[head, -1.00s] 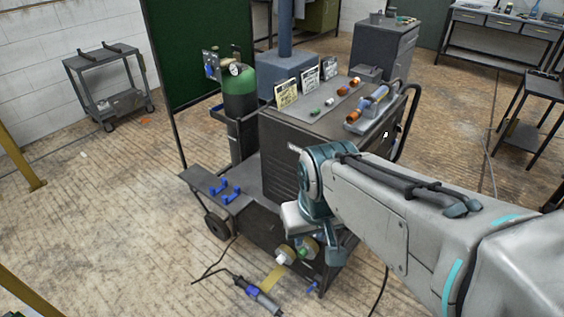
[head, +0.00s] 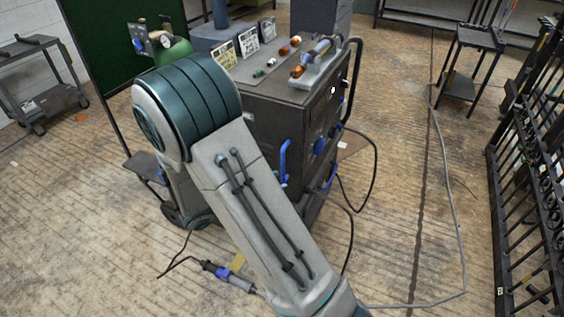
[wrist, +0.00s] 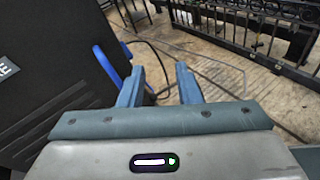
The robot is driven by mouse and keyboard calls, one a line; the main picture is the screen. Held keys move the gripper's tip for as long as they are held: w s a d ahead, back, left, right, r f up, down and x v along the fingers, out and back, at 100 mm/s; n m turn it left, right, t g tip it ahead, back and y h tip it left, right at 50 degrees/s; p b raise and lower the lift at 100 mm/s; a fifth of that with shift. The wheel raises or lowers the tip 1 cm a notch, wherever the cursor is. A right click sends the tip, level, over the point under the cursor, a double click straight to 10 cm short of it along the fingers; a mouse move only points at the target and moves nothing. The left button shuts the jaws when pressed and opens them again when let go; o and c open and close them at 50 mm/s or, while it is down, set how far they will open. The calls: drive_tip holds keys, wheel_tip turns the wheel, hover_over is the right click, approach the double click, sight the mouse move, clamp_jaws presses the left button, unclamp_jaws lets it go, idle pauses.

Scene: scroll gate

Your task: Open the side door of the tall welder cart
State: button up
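The handle appears just left of the left finger, outside the gap. In the head view my arm hides the gripper.
Black cables (head: 368,190) curl on the floor right of the cart. A blue-and-grey torch (head: 228,277) lies on the floor in front. Bottles and cards sit on the cart top.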

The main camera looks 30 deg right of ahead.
sight(282, 160)
drive_tip(key=w+a+f+n+t, duration=0.4)
drive_tip(key=w+f+n+t, duration=0.1)
drive_tip(key=n+t, duration=0.1)
drive_tip(key=x, duration=1.4)
drive_tip(key=shift+s+d+r, duration=0.15)
drive_tip(key=shift+r, duration=0.2)
clamp_jaws()
